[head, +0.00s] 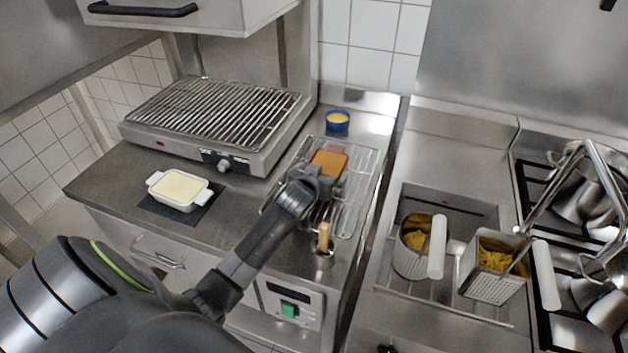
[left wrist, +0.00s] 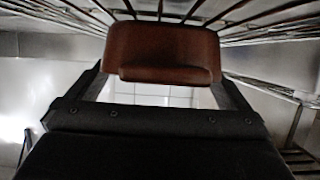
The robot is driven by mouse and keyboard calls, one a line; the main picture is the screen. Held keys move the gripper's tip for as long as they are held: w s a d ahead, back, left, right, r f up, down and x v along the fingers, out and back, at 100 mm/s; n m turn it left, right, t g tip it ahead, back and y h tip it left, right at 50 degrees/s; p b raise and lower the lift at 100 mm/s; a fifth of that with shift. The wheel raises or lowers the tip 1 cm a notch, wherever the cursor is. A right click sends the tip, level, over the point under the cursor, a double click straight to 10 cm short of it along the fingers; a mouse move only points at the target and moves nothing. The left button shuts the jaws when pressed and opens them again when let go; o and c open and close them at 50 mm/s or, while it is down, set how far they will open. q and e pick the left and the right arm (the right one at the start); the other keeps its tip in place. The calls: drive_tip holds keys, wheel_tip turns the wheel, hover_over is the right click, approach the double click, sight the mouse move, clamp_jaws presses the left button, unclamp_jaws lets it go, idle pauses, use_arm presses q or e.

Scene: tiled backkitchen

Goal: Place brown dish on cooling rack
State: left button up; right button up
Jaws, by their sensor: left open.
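The brown dish (head: 328,162) sits at the wire cooling rack (head: 362,168) on the steel counter, with an orange-brown top. My left gripper (head: 318,182) is at the near side of the dish and partly hides it and the rack. In the left wrist view the brown dish (left wrist: 163,55) is between the open fingers of my left gripper (left wrist: 163,90), with rack wires at the upper edge. Whether the fingers touch the dish is unclear. My right gripper is not in view.
A white dish (head: 180,188) stands on a dark mat (head: 150,206) at the left. A grill (head: 210,115) stands behind it. A small blue bowl (head: 337,121) is behind the rack, and a wooden handle (head: 323,237) stands in front. Fryer baskets (head: 492,277) are at the right.

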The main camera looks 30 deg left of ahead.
use_arm(q)
drive_tip(key=b+v, duration=0.1)
drive_tip(key=v, duration=0.9)
drive_tip(key=shift+s+d, duration=0.1)
drive_tip(key=shift+s, duration=0.2)
drive_tip(key=shift+s+d+r, duration=0.1)
drive_tip(key=shift+s+r, duration=0.2)
drive_tip(key=shift+s, duration=0.15)
